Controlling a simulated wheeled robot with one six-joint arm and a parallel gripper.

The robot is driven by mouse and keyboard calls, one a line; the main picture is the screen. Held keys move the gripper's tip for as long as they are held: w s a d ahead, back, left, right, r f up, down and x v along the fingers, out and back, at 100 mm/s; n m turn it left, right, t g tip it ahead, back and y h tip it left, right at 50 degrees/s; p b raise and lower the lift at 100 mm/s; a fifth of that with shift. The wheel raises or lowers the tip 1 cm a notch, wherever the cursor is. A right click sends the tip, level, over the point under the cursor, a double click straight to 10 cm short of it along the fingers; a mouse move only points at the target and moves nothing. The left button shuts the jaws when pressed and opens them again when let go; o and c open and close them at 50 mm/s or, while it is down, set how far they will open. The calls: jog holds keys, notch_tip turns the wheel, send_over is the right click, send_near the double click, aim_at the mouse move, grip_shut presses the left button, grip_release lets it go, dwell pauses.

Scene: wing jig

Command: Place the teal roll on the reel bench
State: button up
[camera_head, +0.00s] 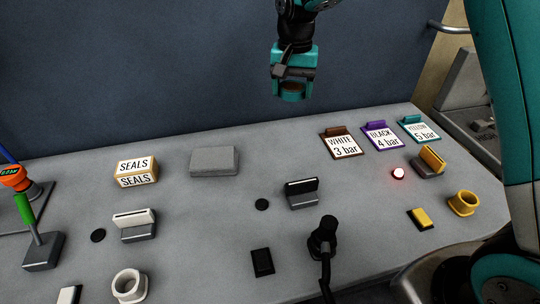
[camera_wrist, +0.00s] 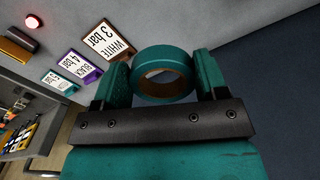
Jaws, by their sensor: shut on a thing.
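The teal roll (camera_wrist: 163,74) is a ring with a brown inner core. It sits between the two teal fingers of my gripper (camera_wrist: 163,78) in the wrist view, and the fingers are shut on it. In the head view my gripper (camera_head: 292,90) hangs above the back of the grey bench, in front of the dark blue wall. The roll shows there only as a small teal and brown piece (camera_head: 292,93) at the gripper's lower end, held clear of the surface. I cannot tell whether this grey bench (camera_head: 215,235) is the reel bench.
Cards reading WHITE 3 bar (camera_head: 343,146), BLACK 4 bar (camera_head: 382,136) and a teal-edged 5 bar (camera_head: 420,129) stand at the back right. A red lamp (camera_head: 398,173) glows.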

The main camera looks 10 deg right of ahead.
aim_at(287, 159)
notch_tip(287, 159, down, 21)
jog(key=p, duration=0.4)
jog(key=shift+w+r+p, duration=0.15)
jog(key=shift+r+p, duration=0.05)
jog(key=shift+p, duration=0.1)
jog(key=shift+f, duration=0.2)
jog(key=o, duration=0.9)
jog(key=shift+o, duration=0.2)
jog(key=shift+r, duration=0.1)
